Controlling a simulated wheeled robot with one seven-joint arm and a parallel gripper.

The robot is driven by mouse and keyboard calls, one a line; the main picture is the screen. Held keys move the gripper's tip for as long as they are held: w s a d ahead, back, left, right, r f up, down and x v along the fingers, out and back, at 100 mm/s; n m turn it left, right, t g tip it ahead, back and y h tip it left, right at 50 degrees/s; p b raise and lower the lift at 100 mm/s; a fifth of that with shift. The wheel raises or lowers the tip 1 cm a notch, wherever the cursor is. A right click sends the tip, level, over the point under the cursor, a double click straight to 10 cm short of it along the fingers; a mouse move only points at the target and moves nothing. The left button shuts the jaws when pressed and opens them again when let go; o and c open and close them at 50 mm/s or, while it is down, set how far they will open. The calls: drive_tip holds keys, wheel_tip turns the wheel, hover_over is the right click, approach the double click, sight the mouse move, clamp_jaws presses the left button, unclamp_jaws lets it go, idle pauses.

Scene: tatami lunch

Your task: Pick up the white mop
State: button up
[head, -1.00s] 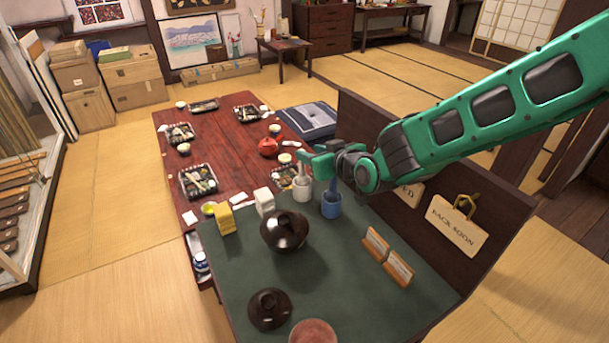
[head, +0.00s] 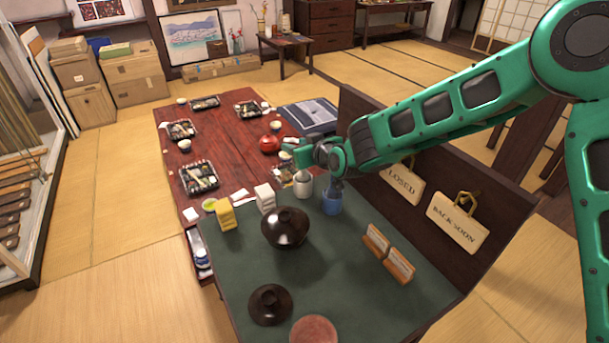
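A white cup-like holder (head: 303,185) stands near the back edge of the dark green table top. A pale upright handle rose from it in the earlier view, likely the white mop; now my gripper hides most of it. My gripper (head: 293,151) is just above the white holder, pointing left, with its two green fingers apart. I cannot tell whether the handle is between them. A blue holder (head: 331,203) stands to the right of the white one, with a bluish-grey handle (head: 335,185) rising below my wrist.
Card stands (head: 388,256) are at the right. A dark panel with hanging signs (head: 457,222) borders the table. A low red table (head: 225,150) with trays lies behind.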

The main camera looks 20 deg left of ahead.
clamp_jaws()
drive_tip(key=shift+r, duration=0.15)
